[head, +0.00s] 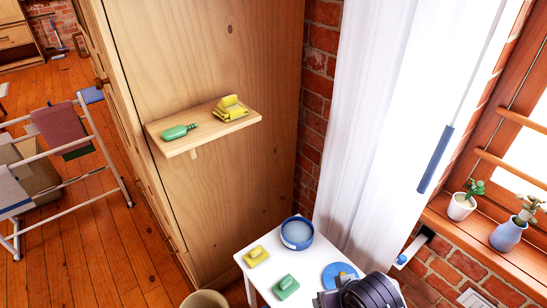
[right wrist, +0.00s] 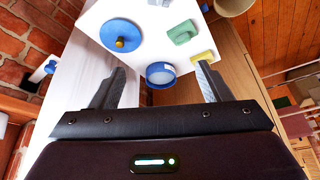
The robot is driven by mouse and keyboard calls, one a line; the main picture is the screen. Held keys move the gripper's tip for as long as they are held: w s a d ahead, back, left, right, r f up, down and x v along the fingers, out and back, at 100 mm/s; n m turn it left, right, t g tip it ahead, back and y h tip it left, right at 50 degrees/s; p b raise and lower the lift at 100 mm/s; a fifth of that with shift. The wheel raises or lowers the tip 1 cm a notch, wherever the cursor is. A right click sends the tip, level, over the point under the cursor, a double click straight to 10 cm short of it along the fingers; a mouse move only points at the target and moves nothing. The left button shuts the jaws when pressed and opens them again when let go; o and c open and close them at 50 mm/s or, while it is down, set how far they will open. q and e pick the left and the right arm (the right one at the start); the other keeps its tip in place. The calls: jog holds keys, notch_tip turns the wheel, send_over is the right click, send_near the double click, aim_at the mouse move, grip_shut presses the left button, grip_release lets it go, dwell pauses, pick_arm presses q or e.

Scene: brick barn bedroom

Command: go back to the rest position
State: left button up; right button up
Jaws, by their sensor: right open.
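My right gripper (right wrist: 160,78) is open, with nothing between its two dark fingers. It hangs over the near side of a small white table (head: 271,234), and its dark body shows at the bottom edge of the head view. In the right wrist view a round blue bowl (right wrist: 160,70) appears between the fingertips but lies beyond them, apart from the gripper. My left gripper is not in view.
The table holds a yellow block (head: 257,256), a green block (head: 286,287) and a blue lid (head: 340,275). A wooden shelf (head: 180,146) carries a green bottle (head: 179,132) and yellow items (head: 230,108).

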jog(key=s+d+r, duration=0.2)
jog(key=s+d, duration=0.3)
jog(key=d, duration=0.1)
notch_tip(320, 180, down, 31)
jog(key=s+g, duration=0.2)
jog(key=s+d+f+g+h, duration=0.1)
jog(key=s+d+f, duration=0.2)
jog(key=s+f, duration=1.4)
jog(key=shift+s+d+n, duration=0.15)
jog(key=shift+s+n, duration=0.15)
jog(key=shift+s, duration=0.8)
